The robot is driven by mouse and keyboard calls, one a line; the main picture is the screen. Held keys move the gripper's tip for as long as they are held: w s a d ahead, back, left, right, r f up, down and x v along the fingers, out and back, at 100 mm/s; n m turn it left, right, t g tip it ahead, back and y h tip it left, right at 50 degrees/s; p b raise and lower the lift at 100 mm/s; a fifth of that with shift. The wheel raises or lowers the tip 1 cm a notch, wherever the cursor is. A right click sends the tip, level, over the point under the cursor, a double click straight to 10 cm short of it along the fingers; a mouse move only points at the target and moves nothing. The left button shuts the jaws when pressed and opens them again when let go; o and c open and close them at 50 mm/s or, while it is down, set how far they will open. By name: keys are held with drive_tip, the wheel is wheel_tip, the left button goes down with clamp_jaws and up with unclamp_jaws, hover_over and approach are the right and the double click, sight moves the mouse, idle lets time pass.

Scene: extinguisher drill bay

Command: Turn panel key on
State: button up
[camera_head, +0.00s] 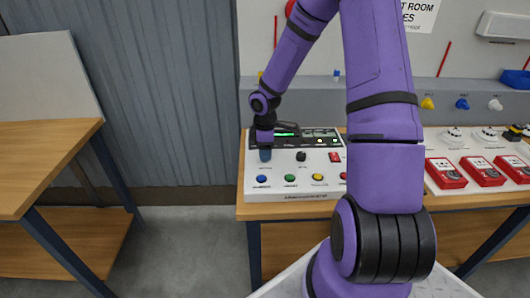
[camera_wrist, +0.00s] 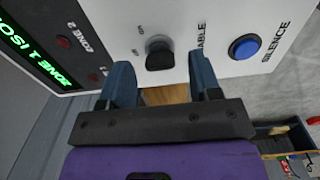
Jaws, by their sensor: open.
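The control panel (camera_head: 255,194) is a white sloped box on the wooden bench. In the wrist view, a black rotary key switch (camera_wrist: 160,53) sits on its white face (camera_wrist: 112,20), with small position marks beside it and a partly hidden label ending "ABLE". My gripper (camera_wrist: 160,62) is open, its two blue fingers either side of the key in the picture; I cannot tell whether they touch it. In the head view, my gripper (camera_head: 265,154) is over the panel's left part and hides the key there. A second black knob (camera_head: 301,156) shows to its right.
A blue SILENCE button (camera_wrist: 245,46) is close to the right finger. Green (camera_head: 290,178) and yellow (camera_head: 317,177) buttons and a red switch (camera_head: 335,157) are also on the panel. A lit display (camera_wrist: 35,55) shows green text. Red devices (camera_head: 482,170) stand on the right.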

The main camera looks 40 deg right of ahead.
drive_tip(key=shift+f, duration=0.65)
drive_tip(key=c, duration=0.9)
drive_tip(key=shift+m, duration=0.4)
drive_tip(key=m, duration=1.1)
